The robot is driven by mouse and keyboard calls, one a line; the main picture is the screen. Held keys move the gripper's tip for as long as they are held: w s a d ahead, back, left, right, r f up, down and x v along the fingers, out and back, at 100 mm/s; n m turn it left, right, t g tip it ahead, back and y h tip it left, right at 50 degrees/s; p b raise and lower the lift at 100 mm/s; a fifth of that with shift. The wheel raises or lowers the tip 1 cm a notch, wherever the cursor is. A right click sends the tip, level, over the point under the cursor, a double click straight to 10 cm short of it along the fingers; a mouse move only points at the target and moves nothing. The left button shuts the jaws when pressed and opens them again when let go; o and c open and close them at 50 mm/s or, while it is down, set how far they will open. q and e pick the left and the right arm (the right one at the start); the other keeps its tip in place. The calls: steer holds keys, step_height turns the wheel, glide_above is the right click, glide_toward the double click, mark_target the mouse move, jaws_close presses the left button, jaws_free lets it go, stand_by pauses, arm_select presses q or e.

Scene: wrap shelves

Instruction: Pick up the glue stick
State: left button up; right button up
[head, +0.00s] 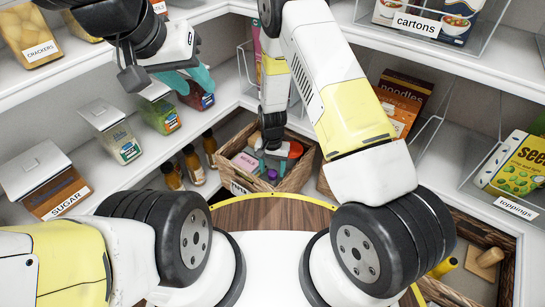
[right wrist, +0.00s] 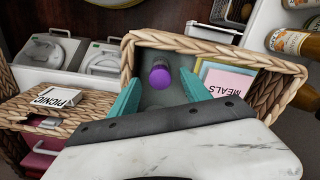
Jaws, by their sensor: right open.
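The glue stick, a cylinder with a purple cap (right wrist: 159,77), is in a wicker basket (right wrist: 127,60) in the right wrist view. My right gripper (right wrist: 164,84) is open, its teal fingers reaching into the basket on either side of the purple cap. I cannot tell whether they touch it.
A MEALS pad (right wrist: 226,83) lies beside the glue stick in the basket. A PICNIC basket (right wrist: 28,112) stands close on the left in the right wrist view. Brown bottles (head: 191,165) stand left of the basket in the head view. White shelves with boxes surround my arms.

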mark_target(272, 180)
step_height(272, 180, down, 7)
steer(key=shift+r, duration=0.1)
jaws_close()
stand_by(0.4)
